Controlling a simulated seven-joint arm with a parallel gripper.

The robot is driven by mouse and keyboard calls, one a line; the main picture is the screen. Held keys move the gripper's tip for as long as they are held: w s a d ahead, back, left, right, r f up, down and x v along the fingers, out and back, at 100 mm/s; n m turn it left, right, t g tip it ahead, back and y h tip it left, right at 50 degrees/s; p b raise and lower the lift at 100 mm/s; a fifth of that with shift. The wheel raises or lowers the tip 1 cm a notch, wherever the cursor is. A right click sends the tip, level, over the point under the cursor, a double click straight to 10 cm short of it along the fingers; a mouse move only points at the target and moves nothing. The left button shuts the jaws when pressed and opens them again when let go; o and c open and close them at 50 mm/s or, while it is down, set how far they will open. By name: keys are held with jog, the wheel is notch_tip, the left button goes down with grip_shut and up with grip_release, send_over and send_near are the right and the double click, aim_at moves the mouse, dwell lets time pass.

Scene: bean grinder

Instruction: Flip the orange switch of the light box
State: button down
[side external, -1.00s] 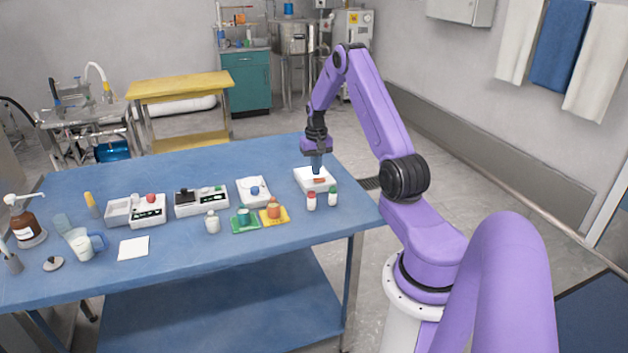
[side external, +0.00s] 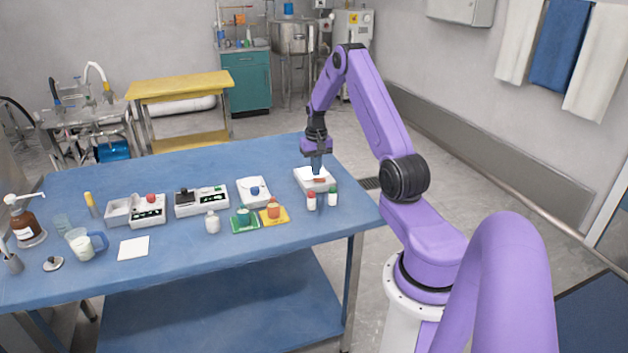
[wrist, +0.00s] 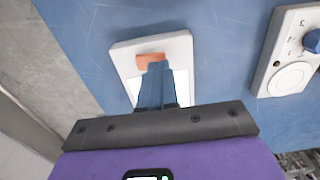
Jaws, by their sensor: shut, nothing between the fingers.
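The light box (side external: 304,182) is a flat white box at the right end of the blue table. It also fills the middle of the wrist view (wrist: 178,47), where a bright white panel shows beside my fingers. Its orange switch (wrist: 144,59) is a small block near the far end of the box; it also shows in the side view (side external: 320,180). My gripper (side external: 317,172) points down over the box with its blue fingers shut and empty. In the wrist view the fingertips (wrist: 157,66) overlap the switch's edge. I cannot tell whether they touch it.
A white box with a blue knob (side external: 254,190) stands left of the light box. Red-capped (side external: 311,201) and green-capped (side external: 333,197) bottles stand just in front. The table behind the light box is clear.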

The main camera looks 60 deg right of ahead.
jog(key=shift+f, duration=0.9)
dwell(0.4)
jog(key=shift+r, duration=3.55)
